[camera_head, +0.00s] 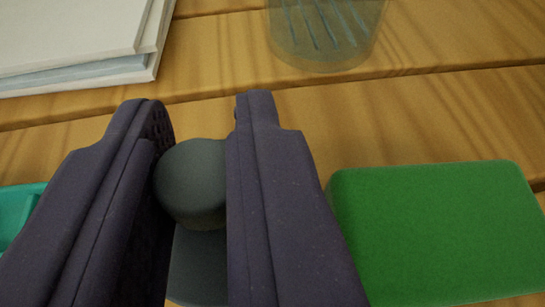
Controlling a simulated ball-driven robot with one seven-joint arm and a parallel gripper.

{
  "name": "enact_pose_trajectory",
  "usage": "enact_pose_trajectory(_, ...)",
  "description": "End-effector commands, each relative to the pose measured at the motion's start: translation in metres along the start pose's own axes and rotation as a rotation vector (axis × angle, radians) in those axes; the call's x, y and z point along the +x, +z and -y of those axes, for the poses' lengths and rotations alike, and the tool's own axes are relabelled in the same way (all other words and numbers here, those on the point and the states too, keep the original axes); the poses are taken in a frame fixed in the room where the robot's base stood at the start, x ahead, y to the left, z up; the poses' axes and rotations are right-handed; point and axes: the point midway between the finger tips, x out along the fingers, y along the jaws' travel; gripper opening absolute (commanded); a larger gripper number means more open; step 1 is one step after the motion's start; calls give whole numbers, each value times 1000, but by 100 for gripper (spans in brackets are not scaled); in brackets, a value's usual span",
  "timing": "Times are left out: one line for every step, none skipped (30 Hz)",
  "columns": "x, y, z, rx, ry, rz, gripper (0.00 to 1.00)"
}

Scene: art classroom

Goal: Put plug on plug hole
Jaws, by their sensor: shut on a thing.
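My gripper (197,135) has its two dark fingers closed on a dark grey plug (192,180). The plug has a rounded knob at its top, between the fingers. Its wider lower part shows below the knob, partly covered by the fingers. I cannot tell from this view whether the plug touches the wooden table. No plug hole is visible in this view.
A green block (435,230) is close to the right finger on the wooden table (420,120). A teal tray (18,212) is at the left edge. White books (70,35) are at the upper left, and a clear cup (325,30) is at the top.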

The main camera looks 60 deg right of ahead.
Motion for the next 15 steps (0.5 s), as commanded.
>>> enact_pose_trajectory(5,17,-1,0,0,3,0)
enact_pose_trajectory(7,22,-1,0,0,3,0)
enact_pose_trajectory(8,26,-1,0,0,3,0)
enact_pose_trajectory(9,28,-1,0,0,3,0)
enact_pose_trajectory(9,28,-1,0,-1,2,0)
enact_pose_trajectory(9,27,-1,0,-1,1,0)
enact_pose_trajectory(8,26,-1,0,-1,1,0)
enact_pose_trajectory(8,26,-1,0,-1,1,0)
enact_pose_trajectory(8,26,-1,-1,-1,2,0)
enact_pose_trajectory(8,25,-1,-1,-1,2,0)
enact_pose_trajectory(8,26,-1,-1,-1,2,0)
enact_pose_trajectory(8,26,-1,-1,-1,2,0)
enact_pose_trajectory(9,27,-1,-1,-1,2,0)
enact_pose_trajectory(9,29,-1,-1,-1,2,0)
enact_pose_trajectory(9,29,-1,-1,-1,2,27)
